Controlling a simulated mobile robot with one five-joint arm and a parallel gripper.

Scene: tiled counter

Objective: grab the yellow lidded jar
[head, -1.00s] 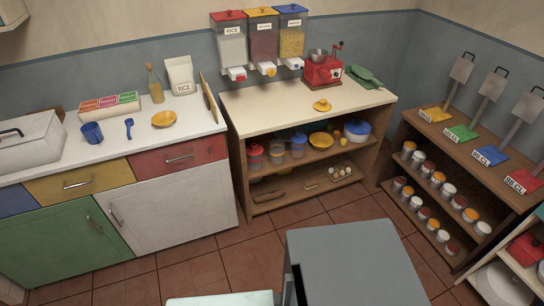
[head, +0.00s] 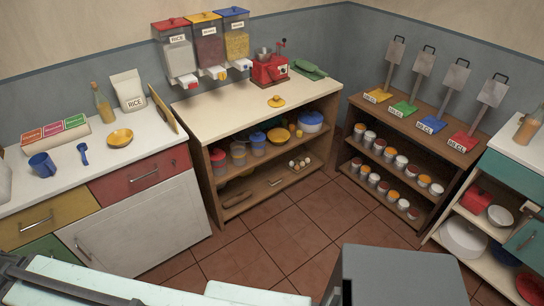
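Several small jars stand in a row on the upper shelf of the open wooden cabinet (head: 206,180), below its cream top. A red-lidded jar (head: 218,160) is at the left end and a blue-lidded jar (head: 258,145) is farther right. Between them is a jar (head: 238,155) that appears to have a yellow lid; it is small and partly shaded, so its lid is hard to make out. My gripper is not visible in the head view. Pale parts of my own body show along the bottom edge.
A yellow bowl (head: 279,136) and a blue-lidded white pot (head: 310,122) share the jars' shelf. A yellow lid-like piece (head: 276,101) lies on the countertop. A can shelf (head: 385,155) stands right. Tiled floor (head: 265,250) before the cabinet is clear.

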